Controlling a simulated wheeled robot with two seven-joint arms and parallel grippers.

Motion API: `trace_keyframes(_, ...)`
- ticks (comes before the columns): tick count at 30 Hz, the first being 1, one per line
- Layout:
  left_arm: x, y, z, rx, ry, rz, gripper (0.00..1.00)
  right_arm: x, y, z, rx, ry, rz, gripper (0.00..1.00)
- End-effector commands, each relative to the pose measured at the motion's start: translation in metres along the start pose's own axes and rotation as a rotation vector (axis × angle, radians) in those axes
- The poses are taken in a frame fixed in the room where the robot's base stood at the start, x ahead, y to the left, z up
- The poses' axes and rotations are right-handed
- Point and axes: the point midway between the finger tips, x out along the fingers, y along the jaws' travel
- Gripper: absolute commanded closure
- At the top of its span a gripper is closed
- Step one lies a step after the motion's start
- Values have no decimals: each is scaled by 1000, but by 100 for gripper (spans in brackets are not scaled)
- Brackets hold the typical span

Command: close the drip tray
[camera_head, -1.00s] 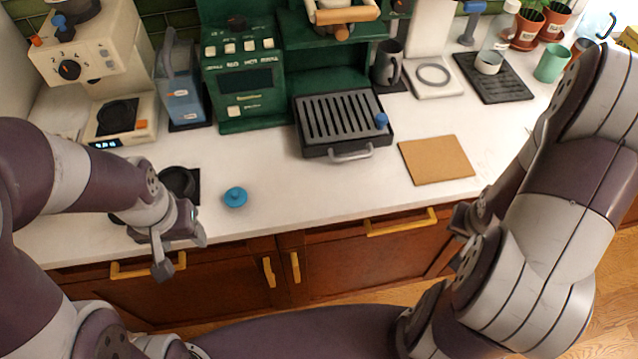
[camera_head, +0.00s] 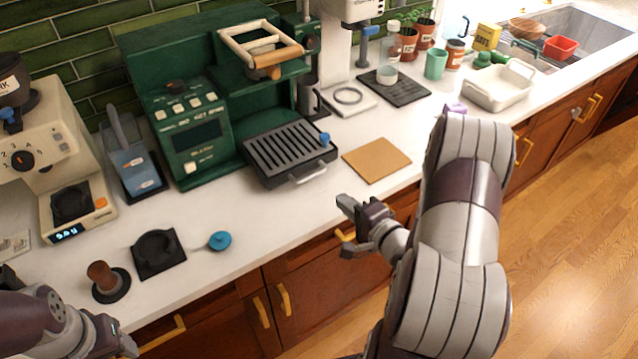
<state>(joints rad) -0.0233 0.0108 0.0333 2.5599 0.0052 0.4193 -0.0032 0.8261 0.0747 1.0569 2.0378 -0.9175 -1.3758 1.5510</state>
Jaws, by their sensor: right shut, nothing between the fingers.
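The drip tray (camera_head: 256,162) is a black tray with a slotted grate, at the base of the green coffee machine (camera_head: 185,85). It sticks out of the machine's front over the counter. Its grey bar handle (camera_head: 308,175) faces the counter's front edge, and a blue knob (camera_head: 324,139) is at its right corner. My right gripper (camera_head: 348,222) is shut and empty, in front of the counter edge, to the right of and nearer than the tray handle, apart from it. Of my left gripper (camera_head: 113,340) only the body shows at the bottom left; its fingers are out of view.
A cork mat (camera_head: 376,160) lies right of the tray. A blue-topped tool (camera_head: 220,240), a black mat (camera_head: 158,254) and a tamper (camera_head: 105,280) lie at the front left. A scale (camera_head: 348,97) stands behind. The counter directly before the tray handle is clear.

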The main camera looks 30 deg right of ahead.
Motion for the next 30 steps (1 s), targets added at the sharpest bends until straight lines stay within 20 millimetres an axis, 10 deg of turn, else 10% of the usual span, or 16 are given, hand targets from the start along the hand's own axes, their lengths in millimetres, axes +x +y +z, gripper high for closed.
trace_keyframes(15, -5, 0, 0, 0, 0, 0, 42, 95, 0, 0, -2, -1, 1, 100)
trace_keyframes(30, -4, 0, 0, 0, 0, 0, 42, 105, 0, 0, -3, 1, 1, 100)
